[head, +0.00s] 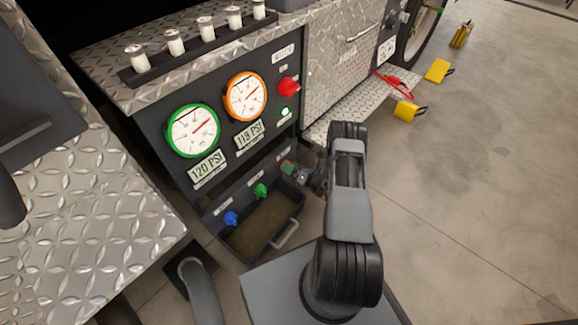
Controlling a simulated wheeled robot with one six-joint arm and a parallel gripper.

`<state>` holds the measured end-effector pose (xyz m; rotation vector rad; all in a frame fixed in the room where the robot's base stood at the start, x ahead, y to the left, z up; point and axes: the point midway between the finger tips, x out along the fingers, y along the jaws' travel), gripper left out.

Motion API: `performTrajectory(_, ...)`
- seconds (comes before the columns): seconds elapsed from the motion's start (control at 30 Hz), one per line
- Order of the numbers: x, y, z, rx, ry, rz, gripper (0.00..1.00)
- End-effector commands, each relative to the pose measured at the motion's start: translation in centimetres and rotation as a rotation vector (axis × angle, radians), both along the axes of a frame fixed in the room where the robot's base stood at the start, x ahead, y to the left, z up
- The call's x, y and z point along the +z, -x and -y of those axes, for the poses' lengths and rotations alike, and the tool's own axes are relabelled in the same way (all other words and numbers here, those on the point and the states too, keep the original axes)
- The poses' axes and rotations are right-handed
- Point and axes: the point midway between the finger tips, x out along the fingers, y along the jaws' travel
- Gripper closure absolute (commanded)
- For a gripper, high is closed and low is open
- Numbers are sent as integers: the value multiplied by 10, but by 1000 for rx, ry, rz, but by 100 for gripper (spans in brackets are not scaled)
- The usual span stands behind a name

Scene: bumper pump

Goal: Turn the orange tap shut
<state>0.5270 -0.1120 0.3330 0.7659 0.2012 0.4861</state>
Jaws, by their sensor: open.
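A row of small taps sits low on the pump panel. A blue tap (231,218) and a green tap (260,190) show clearly. The jaws are open. I cannot tell whether they are around the tap or touching it, nor which way its handle points.
A dark tray (262,232) with a handle lies below the taps. Above are a green-rimmed gauge (193,130), an orange-rimmed gauge (245,96) and a red knob (288,87). Yellow blocks (409,111) lie by the wheel. The floor at right is clear.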

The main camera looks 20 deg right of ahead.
Motion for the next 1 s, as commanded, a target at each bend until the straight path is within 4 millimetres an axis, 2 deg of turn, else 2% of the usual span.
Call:
performTrajectory(0.27,0,-1,-5,10,0,0,29)
performTrajectory(0.73,0,-1,-3,6,0,0,74)
performTrajectory(1.0,0,0,-1,3,29,13,76)
